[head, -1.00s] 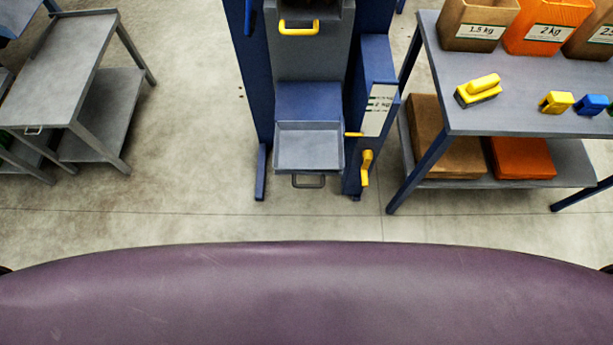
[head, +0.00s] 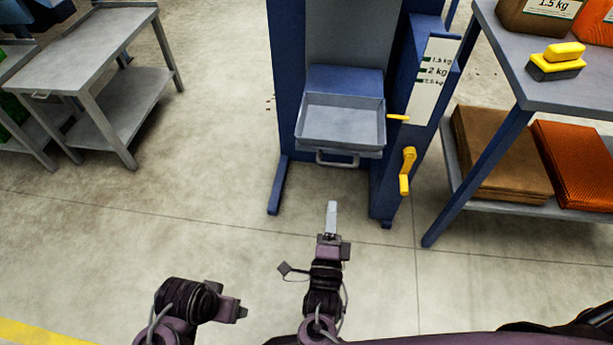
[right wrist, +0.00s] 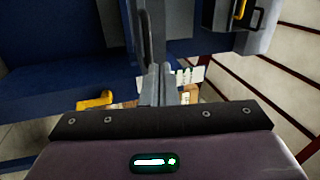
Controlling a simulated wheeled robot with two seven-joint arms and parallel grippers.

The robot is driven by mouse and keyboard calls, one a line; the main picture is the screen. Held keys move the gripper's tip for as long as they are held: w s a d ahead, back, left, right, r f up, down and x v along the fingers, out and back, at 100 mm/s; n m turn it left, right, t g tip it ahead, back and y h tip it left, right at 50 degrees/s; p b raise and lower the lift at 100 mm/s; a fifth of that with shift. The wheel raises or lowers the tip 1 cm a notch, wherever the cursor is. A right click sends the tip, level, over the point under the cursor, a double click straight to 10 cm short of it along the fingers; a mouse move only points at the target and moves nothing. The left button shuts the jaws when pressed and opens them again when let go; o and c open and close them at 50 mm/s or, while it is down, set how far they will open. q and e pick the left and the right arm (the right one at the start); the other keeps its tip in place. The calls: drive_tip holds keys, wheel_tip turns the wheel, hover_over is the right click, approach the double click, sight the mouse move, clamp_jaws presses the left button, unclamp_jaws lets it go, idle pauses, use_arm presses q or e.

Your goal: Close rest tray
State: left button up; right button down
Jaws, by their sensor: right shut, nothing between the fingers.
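The rest tray (head: 341,142), a shallow grey open tray, juts out from the front of the blue grader in the head view. It looks empty, and its grey bar handle (head: 337,160) hangs at the front edge. My right gripper (head: 331,217) points up the picture toward the handle from below it, with a gap between them in the head view. Its fingers are shut and empty; they also show in the right wrist view (right wrist: 158,88). My left gripper (head: 240,312) is low in the head view, well away from the tray, its fingers too unclear to judge.
A yellow lever (head: 398,117) and a yellow crank (head: 407,170) stick out right of the tray. The blue leg (head: 278,185) stands left. A workbench (head: 560,85) with a yellow-topped brush is at right, a grey cart (head: 85,50) at left. Floor before the grader is clear.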

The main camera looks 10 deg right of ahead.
use_arm(q)
drive_tip(key=shift+s+a+r+p, duration=0.3)
drive_tip(key=shift+a+r+p, duration=0.05)
drive_tip(key=shift+a+r, duration=0.1)
use_arm(e)
approach(339, 142)
drive_tip(key=shift+m, duration=0.4)
drive_tip(key=x, duration=0.6)
drive_tip(key=shift+w+d+r, duration=0.1)
drive_tip(key=shift+w, duration=0.3)
